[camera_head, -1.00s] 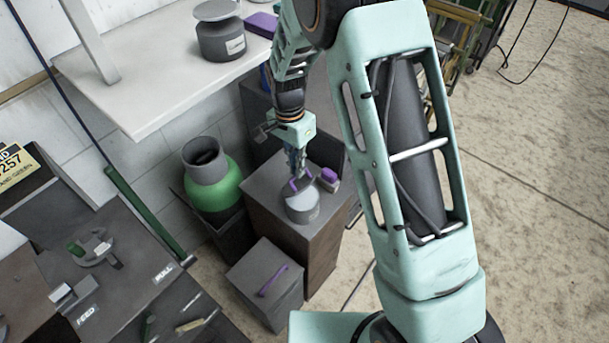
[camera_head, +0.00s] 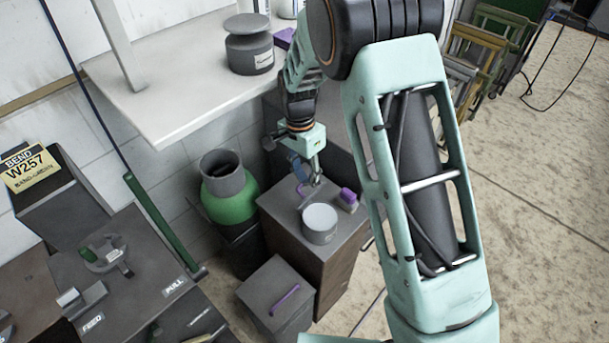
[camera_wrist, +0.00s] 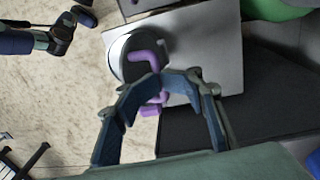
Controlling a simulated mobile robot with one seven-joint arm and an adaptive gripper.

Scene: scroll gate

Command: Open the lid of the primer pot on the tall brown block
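The primer pot (camera_head: 320,226) is a round pale grey pot on top of the tall brown block (camera_head: 335,270).
A green bottle (camera_head: 230,200) is left of the block, and a lower grey block (camera_head: 275,290) is in front. A white shelf (camera_head: 150,110) with a dark pot (camera_head: 249,45) is above left.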

